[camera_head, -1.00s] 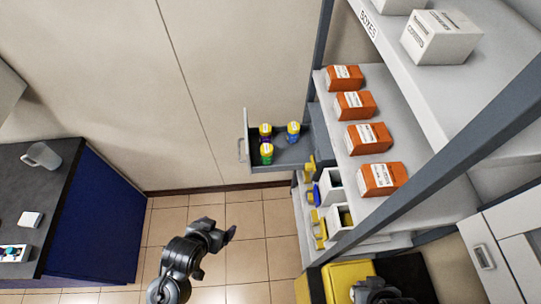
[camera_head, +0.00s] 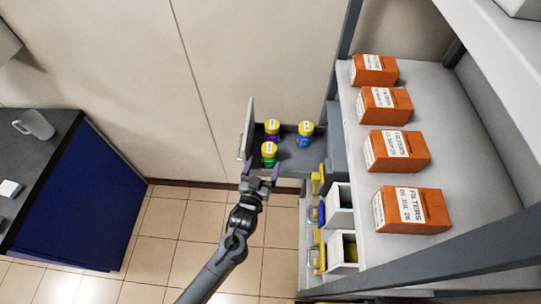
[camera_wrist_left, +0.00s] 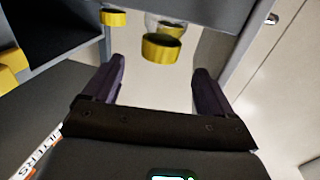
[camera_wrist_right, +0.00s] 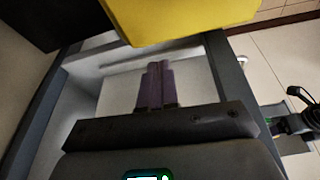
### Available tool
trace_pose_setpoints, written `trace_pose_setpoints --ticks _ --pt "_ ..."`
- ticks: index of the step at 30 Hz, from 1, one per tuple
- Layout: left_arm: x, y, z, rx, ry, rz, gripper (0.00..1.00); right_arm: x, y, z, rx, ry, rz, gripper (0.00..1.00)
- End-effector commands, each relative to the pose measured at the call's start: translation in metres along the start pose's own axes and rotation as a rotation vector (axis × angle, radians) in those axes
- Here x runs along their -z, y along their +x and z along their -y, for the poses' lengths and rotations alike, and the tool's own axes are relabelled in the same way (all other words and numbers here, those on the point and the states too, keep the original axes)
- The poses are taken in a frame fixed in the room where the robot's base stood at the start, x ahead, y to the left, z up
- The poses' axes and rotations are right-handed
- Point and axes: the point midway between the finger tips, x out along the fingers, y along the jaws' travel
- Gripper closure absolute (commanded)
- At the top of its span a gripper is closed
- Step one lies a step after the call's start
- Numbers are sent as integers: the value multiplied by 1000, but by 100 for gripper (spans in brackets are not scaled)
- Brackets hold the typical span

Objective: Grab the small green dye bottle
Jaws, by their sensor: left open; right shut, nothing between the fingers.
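The small green dye bottle (camera_head: 269,155) has a yellow cap and stands in a pulled-out grey drawer (camera_head: 291,167). A purple bottle (camera_head: 273,131) is behind it and a blue bottle (camera_head: 305,134) is to its right. My left gripper (camera_head: 261,174) is open at the drawer's front side, just short of the green bottle. In the left wrist view a yellow-capped bottle (camera_wrist_left: 162,47) lies ahead, between the lines of the open fingers (camera_wrist_left: 158,80); its body colour is hidden. My right gripper (camera_wrist_right: 156,84) is shut and empty in the right wrist view.
Orange filter boxes (camera_head: 398,152) stand on the shelf to the right. A dark counter with a jug (camera_head: 35,124) is at the left. A yellow object (camera_wrist_right: 180,15) is near my right gripper.

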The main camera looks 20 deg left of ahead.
Motion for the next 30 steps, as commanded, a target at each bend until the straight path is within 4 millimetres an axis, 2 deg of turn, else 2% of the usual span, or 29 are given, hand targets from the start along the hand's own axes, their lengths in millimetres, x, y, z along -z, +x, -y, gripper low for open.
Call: trace_pose_setpoints --ticks 6,14,24,30 --pt "1 29 0 -1 -1 -1 15 0 -1 1 2 1 1 100" --pt "1 43 0 -1 0 1 15 0 -1 2 5 4 0 100" --pt "0 84 0 0 0 2 15 0 1 2 5 5 0 100" --pt "0 92 0 -1 -1 2 15 0 1 2 5 5 -1 100"
